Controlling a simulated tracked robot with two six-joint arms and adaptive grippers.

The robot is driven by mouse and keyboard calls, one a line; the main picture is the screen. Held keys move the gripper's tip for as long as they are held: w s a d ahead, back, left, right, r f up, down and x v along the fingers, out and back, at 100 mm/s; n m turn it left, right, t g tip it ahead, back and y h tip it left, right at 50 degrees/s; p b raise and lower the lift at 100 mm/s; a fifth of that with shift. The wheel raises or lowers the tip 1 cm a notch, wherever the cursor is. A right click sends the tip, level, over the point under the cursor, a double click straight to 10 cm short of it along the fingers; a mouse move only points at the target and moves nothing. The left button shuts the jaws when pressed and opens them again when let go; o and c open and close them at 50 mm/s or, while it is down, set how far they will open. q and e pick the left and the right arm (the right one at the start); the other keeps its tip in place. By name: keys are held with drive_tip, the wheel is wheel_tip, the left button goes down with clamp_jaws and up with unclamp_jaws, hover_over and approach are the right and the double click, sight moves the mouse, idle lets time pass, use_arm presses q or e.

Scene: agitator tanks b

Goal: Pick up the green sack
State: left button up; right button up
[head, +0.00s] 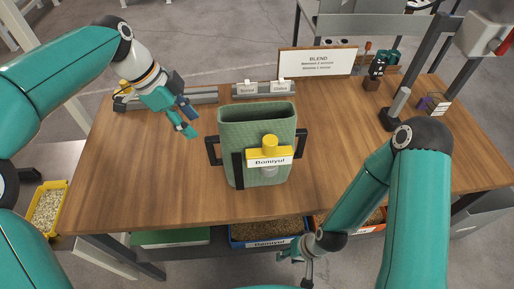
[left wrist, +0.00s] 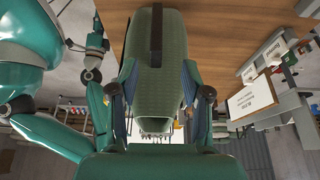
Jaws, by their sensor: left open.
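The green sack (head: 232,135) stands upright on the wooden table in the head view, with an open top and dark handles at its sides. A yellow-capped item labelled "Bomiyul" (head: 270,158) covers part of its front. My left gripper (head: 187,121) is open and empty, to the left of the sack's top and apart from it. In the left wrist view, the sack (left wrist: 160,75) appears ahead between the two spread fingers (left wrist: 159,112). My right gripper (head: 298,262) is low at the table's front edge, away from the sack; its finger opening is unclear.
The table (head: 140,180) is clear left of the sack. A "BLEND" sign (head: 318,61) and a labelled grey rack (head: 262,89) stand behind. A dark stand (head: 396,110) is at right. Bins of grain, including a blue bin (head: 268,233), sit below the front edge.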

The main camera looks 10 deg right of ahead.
sight(213, 148)
use_arm(q)
drive_tip(key=x, duration=0.3)
drive_tip(key=p+x, duration=0.1)
drive_tip(key=x, duration=0.5)
drive_tip(key=shift+s+d+f+p, duration=0.15)
drive_tip(key=shift+s+f+p, duration=0.15)
drive_tip(key=shift+d+f, duration=0.2)
drive_tip(key=shift+f, duration=0.4)
clamp_jaws()
